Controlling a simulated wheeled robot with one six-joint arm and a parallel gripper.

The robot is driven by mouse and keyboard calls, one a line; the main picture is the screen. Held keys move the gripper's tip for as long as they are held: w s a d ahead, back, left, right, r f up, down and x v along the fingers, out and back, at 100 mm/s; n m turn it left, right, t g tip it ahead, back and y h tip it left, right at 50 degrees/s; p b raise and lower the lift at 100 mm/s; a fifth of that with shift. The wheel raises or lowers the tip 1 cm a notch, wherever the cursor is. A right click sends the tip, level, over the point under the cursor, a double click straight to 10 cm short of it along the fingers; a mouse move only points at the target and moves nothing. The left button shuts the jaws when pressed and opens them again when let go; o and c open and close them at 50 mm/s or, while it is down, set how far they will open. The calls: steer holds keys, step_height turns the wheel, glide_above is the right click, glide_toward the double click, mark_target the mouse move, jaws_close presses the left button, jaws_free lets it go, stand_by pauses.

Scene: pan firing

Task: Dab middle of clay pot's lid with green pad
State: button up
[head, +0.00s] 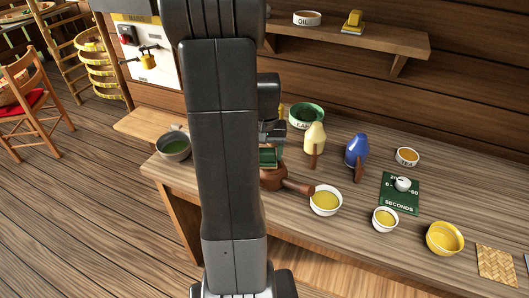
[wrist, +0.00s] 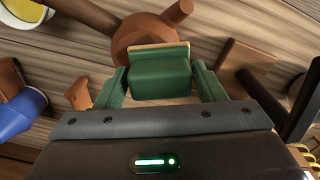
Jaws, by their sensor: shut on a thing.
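My gripper (wrist: 160,82) has its green fingers shut on the green pad (wrist: 160,78), a block with a tan layer along its far edge. The clay pot (wrist: 135,35) is reddish brown and lies just beyond the pad in the wrist view, partly hidden by it. In the head view the pot (head: 273,181) stands on the table below the green pad (head: 267,157), its handle pointing right. My arm hides the pot's left part. The middle of the lid is covered by the pad, and I cannot tell whether they touch.
A bowl of yellow liquid (head: 326,200) stands close by the pot's handle. A cream bottle-like thing (head: 315,139), a blue one (head: 357,150) and a green-rimmed bowl (head: 306,116) stand behind. A grey pot (head: 174,145) is at left. A green seconds dial (head: 400,193) lies at right.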

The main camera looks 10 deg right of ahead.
steer(key=shift+w+d+r, duration=0.15)
steer(key=shift+d, duration=0.5)
steer(key=shift+a, duration=0.1)
steer(key=shift+s+a, duration=0.25)
steer(key=shift+a, duration=0.55)
steer(key=shift+d, duration=0.2)
steer(key=shift+w+d+f, duration=0.2)
steer(key=shift+d, duration=0.5)
steer(key=shift+s+a, duration=0.1)
steer(key=shift+a, duration=0.1)
